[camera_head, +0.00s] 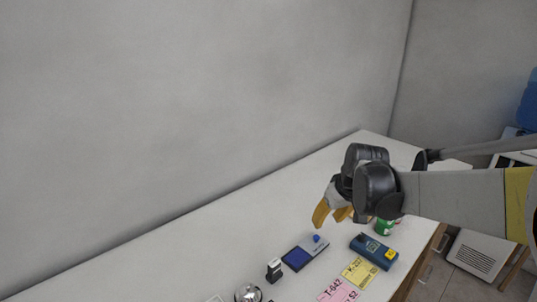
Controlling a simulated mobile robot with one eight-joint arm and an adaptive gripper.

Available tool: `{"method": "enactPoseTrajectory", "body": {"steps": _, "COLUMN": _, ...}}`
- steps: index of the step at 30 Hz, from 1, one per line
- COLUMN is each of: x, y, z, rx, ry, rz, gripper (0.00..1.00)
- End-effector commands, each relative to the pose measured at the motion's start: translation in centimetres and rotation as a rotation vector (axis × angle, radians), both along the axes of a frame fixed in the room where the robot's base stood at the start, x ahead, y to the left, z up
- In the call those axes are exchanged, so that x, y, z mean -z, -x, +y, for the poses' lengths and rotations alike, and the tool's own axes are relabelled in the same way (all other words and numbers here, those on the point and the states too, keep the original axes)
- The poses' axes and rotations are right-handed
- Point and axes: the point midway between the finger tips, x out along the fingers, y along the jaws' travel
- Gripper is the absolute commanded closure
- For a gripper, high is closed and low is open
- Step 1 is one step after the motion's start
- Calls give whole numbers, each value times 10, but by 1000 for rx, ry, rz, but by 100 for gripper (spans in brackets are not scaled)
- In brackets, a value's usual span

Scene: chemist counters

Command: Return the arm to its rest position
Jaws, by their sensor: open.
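My gripper (332,211) shows in the head view, with yellow-orange fingertips pointing down and to the left over the white counter. It is open and nothing shows between its fingers. My arm reaches in from the right edge, above the counter's right part. Below the fingertips lies a blue ink pad (298,257) with a small blue item (317,238) at its upper end. The arm hides part of the counter behind it.
The white counter (215,240) runs along a grey wall. On it are a blue handheld device (374,251), a green can (384,227), a black stamp (274,270), a silver bell (248,293), a yellow ticket (360,272) and a pink ticket (338,291). A white slatted box (478,258) stands on the floor.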

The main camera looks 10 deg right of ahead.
Motion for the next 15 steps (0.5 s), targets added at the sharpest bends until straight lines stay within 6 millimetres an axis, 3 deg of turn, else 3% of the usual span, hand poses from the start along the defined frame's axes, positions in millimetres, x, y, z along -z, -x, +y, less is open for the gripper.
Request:
{"method": "enactPoseTrajectory", "body": {"steps": 5, "x": -20, "y": 33, "z": 15, "rx": 27, "ry": 4, "rz": -26, "gripper": 59}}
{"method": "enactPoseTrajectory", "body": {"steps": 9, "x": -39, "y": 76, "z": 31, "rx": 67, "ry": 7, "rz": -66, "gripper": 59}}
{"method": "enactPoseTrajectory", "body": {"steps": 15, "x": -48, "y": 138, "z": 50, "rx": 121, "ry": 4, "rz": -127, "gripper": 59}}
